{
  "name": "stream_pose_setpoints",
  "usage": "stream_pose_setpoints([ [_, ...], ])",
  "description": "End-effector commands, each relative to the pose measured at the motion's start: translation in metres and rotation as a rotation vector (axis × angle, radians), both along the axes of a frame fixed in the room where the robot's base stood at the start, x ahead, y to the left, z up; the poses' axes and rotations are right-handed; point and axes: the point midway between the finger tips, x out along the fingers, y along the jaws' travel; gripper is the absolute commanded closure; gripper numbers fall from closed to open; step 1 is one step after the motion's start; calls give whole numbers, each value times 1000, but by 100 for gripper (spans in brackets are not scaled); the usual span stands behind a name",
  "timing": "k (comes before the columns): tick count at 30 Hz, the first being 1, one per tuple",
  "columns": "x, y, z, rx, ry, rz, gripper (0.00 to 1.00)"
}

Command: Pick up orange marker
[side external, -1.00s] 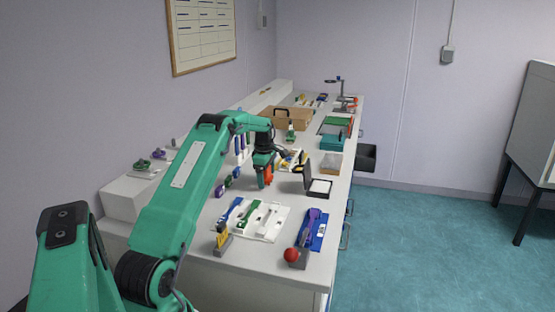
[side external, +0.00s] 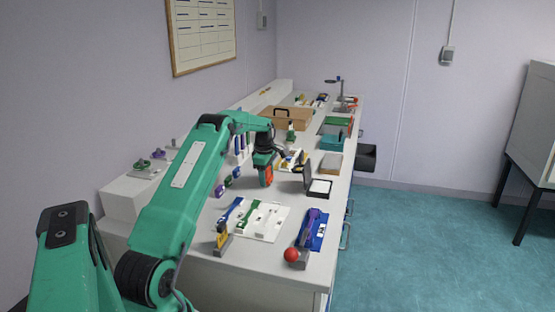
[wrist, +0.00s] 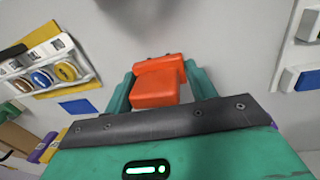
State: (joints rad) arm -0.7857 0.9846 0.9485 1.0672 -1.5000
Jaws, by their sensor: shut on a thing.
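The orange marker (wrist: 157,83) is a blocky orange piece in the wrist view, held between the two green fingers of my gripper (wrist: 158,92). The fingers press on its left and right sides, and its near end is hidden behind the dark plate of my gripper. In the side external view, the orange marker (side external: 267,175) shows at the tip of my gripper (side external: 264,173) over the white bench. I cannot tell there whether its lower end touches the bench.
A white rack with colored tools (side external: 262,222) lies nearer on the bench. An open black case (side external: 319,187) stands close on the right. A red ball (side external: 291,254) is at the near edge.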

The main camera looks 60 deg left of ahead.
Motion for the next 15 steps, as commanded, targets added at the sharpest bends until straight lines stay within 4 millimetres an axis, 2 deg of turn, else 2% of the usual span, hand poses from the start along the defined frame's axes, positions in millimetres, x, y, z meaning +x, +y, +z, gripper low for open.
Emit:
stream_pose_setpoints([
  [8,0,0,12,1,-2,0,69],
  [15,0,1,39,2,-2,0,69],
])
